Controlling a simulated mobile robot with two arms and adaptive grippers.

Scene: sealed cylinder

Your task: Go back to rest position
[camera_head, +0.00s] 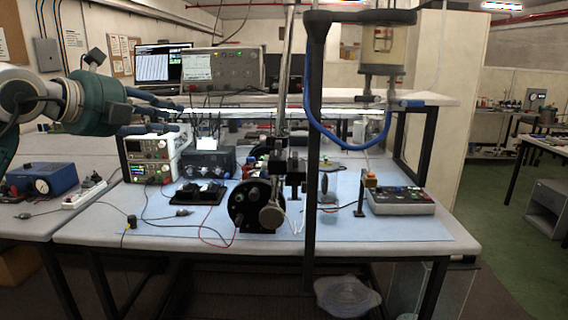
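My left arm comes in from the left edge at mid-height. Its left gripper (179,117) points right, with two dark fingers spread apart, one above the other. I see nothing between them. The gripper shows in front of the stacked white instruments (150,150) and below the monitor. A clear cylinder with grey end caps (384,45) is at the upper right, well apart from the gripper. My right gripper is not in view.
A workbench (400,245) with a blue mat carries a black round device (255,206), cables and a control box (400,200). A dark upright post (313,150) with a blue hose (345,146) stands in front. Green floor (490,215) is open at the right.

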